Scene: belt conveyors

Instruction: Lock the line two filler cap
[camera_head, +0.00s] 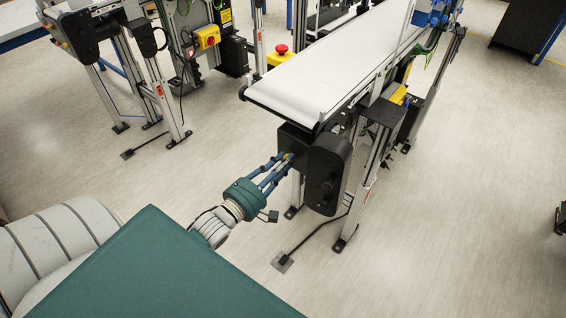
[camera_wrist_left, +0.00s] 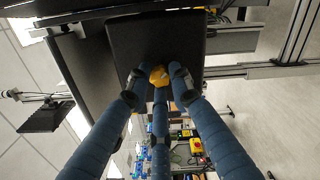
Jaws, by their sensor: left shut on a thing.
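The filler cap (camera_wrist_left: 159,76) is a small yellow knob on the face of the black gearbox (camera_wrist_left: 135,38), beneath the near end of the conveyor. In the head view the cap (camera_head: 289,156) is a small yellow spot, mostly hidden by my fingers. My left gripper (camera_head: 283,162) reaches the black gearbox (camera_head: 294,143) from the lower left. Its blue fingers are shut on the cap, one on each side and one below in the wrist view. Whether the cap is turned fully cannot be seen. My right gripper is not in view.
The white conveyor belt (camera_head: 325,62) runs above the gearbox, and a black motor housing (camera_head: 328,174) hangs beside it. A metal leg (camera_head: 361,205) stands to the right. Another conveyor frame with a yellow switch box (camera_head: 207,37) is at upper left.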

